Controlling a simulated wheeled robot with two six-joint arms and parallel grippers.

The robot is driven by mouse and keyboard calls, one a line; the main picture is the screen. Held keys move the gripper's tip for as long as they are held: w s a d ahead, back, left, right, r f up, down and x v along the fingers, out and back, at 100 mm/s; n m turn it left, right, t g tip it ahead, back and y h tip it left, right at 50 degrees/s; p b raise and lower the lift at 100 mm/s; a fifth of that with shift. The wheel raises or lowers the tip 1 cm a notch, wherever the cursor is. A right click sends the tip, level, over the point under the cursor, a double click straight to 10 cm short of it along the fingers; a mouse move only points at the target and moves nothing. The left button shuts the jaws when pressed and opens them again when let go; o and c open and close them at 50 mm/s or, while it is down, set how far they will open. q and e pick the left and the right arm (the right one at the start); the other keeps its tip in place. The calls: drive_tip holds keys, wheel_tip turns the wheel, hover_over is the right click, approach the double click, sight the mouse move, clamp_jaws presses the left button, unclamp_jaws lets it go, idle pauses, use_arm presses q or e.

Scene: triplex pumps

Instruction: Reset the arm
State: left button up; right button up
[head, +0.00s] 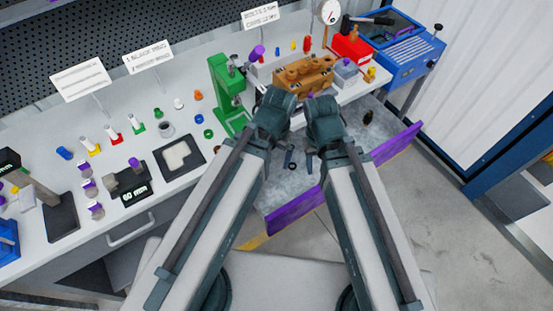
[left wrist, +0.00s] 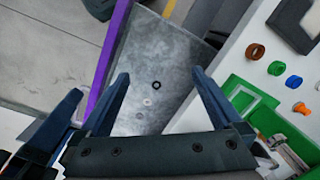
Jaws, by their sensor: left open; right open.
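My left gripper (left wrist: 161,82) is open in the left wrist view, with its two dark blue fingers spread apart. Nothing is between the fingers except the view down to a grey metal surface. In the head view my left gripper (head: 289,158) is over the grey, purple-edged tray, near the green press. My right gripper (head: 312,160) is beside it to the right, close by and also over the tray. Its fingers are small and partly hidden in the head view.
The grey tray (head: 272,195) has a purple edge (head: 295,208) and holds a small black ring (left wrist: 156,86). A green press (head: 228,92), a brown pump block (head: 304,74), a red box (head: 350,48) and a blue machine (head: 405,60) stand behind. Small coloured parts cover the bench at left.

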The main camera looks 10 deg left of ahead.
use_arm(q)
drive_tip(key=shift+s+d, duration=0.7)
drive_tip(key=shift+d, duration=0.05)
use_arm(e)
drive_tip(key=shift+c, duration=0.3)
idle(0.6)
